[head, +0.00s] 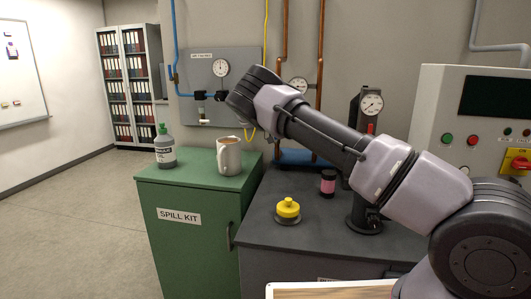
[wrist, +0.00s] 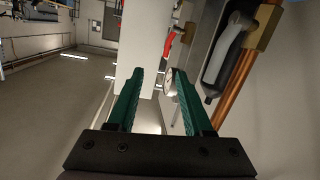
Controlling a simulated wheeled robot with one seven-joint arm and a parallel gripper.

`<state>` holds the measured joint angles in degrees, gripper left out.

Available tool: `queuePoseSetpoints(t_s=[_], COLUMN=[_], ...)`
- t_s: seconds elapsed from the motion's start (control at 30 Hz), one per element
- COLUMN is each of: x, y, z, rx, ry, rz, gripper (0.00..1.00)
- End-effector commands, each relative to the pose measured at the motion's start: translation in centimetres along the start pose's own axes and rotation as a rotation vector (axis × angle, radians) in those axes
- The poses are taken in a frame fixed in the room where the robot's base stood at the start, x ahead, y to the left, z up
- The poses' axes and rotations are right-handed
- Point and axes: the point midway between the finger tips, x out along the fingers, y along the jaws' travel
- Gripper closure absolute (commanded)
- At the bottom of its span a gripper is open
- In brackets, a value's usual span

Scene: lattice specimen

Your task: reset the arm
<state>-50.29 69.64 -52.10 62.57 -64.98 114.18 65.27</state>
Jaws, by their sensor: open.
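My arm (head: 310,125) reaches from the lower right up and to the left across the head view. Its far end is above the grey bench, in front of the wall panel. My gripper (wrist: 158,72) shows in the wrist view with two green fingers spread apart and nothing between them. In the head view the gripper fingers are hidden behind the arm's end. The wrist view is turned, with pipes at its right and the room at its left.
A green spill kit cabinet (head: 192,240) bears a grey bottle (head: 165,151) and a mug (head: 229,157). The dark bench (head: 290,243) holds a yellow knob-like item (head: 288,209), a small dark jar with a pink band (head: 328,183) and a gauge stand (head: 362,215). A control box (head: 440,100) stands right. Open floor lies left.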

Motion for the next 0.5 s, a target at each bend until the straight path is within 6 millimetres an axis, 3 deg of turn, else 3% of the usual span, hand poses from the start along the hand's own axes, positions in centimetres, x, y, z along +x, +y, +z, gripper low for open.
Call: queuePoseSetpoints(t_s=[0.27,0.5], x=[5.9,12.1], y=[1.6,5.7], z=[-2.9,-5.4], rx=[-0.152,-0.349], ry=[-0.238,-0.602], rz=[0.045,-0.009], gripper=[0.49,0.49])
